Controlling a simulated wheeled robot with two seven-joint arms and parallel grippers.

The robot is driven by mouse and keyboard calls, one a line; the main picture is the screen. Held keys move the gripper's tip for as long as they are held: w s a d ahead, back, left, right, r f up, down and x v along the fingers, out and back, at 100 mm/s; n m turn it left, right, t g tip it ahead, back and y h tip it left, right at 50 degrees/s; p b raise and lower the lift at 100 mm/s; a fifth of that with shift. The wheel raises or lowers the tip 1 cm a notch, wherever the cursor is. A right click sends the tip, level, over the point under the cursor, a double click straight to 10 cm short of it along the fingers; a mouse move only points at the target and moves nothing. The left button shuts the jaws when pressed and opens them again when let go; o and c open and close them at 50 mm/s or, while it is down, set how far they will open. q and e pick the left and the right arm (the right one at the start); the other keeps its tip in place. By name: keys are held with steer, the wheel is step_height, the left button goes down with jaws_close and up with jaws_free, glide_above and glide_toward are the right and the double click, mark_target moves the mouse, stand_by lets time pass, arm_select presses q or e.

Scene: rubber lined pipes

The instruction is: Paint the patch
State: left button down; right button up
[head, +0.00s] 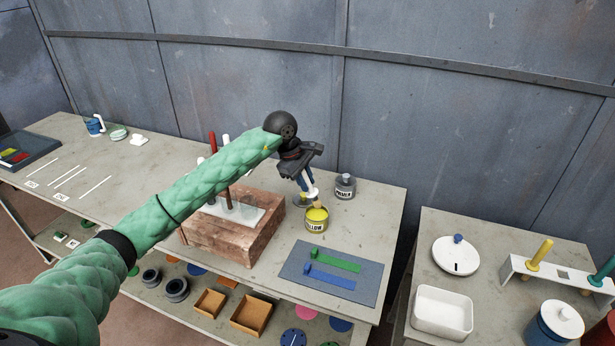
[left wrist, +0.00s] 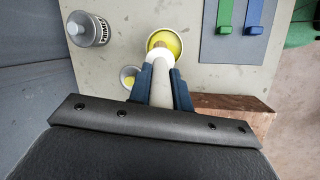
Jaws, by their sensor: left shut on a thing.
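My left gripper (head: 309,186) is shut on a pale-handled brush (left wrist: 161,85), held pointing down. In the left wrist view the gripper (left wrist: 163,72) has dark blue fingers on both sides of the handle. The brush tip is at the mouth of the yellow paint can (head: 316,224), which also shows in the left wrist view (left wrist: 174,37); I cannot tell whether it touches the paint. A grey primer can (head: 345,189) stands behind it. I cannot make out which surface is the patch. My right gripper is out of view.
A grey mat (head: 292,262) with a green and a blue strip lies in front of the can. A second table (head: 408,292) stands right, across a gap.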

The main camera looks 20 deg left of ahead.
mark_target(307, 194)
arm_select(q)
steer(key=shift+d+f, duration=0.1)
steer(key=shift+f, duration=0.75)
step_height(307, 194, down, 2)
steer(key=shift+f, duration=0.6)
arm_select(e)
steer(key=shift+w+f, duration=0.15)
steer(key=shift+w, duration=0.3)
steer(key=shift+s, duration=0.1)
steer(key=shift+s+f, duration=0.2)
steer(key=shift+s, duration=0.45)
arm_select(q)
steer(key=shift+f, duration=0.35)
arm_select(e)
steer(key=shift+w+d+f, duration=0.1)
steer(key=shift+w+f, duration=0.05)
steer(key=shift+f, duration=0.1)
